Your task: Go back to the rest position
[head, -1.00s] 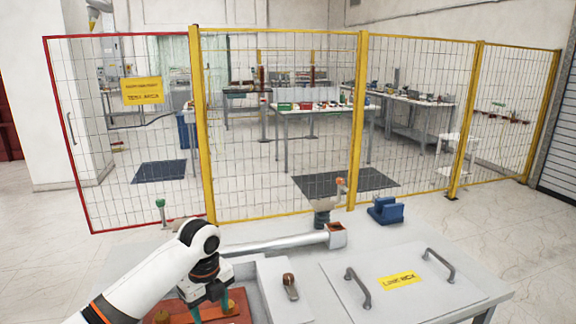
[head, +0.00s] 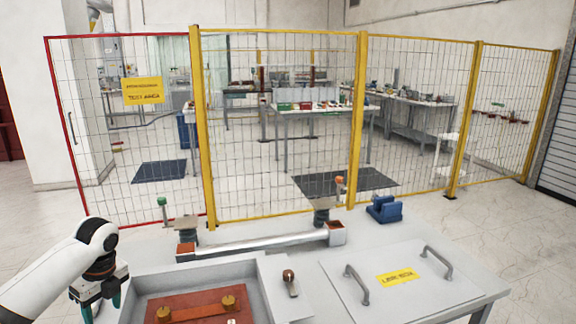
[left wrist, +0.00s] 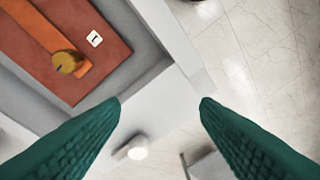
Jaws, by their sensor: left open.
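My left gripper (head: 98,300) is at the lower left of the head view, left of the grey tray on the table. In the left wrist view its two green fingers (left wrist: 160,110) stand wide apart with nothing between them. The grey tray (head: 262,272) holds a red-brown plate (head: 200,314) with two brass knobs (head: 228,302) on an orange strip. The plate also shows in the left wrist view (left wrist: 105,72), at the upper left, with one knob. My right gripper is not in view.
A grey lid (head: 430,295) with two handles lies on the table's right side. A bar (head: 270,243) runs between two posts behind the tray. A blue block (head: 385,209) sits at the back. A yellow-framed mesh fence (head: 280,130) stands beyond the table.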

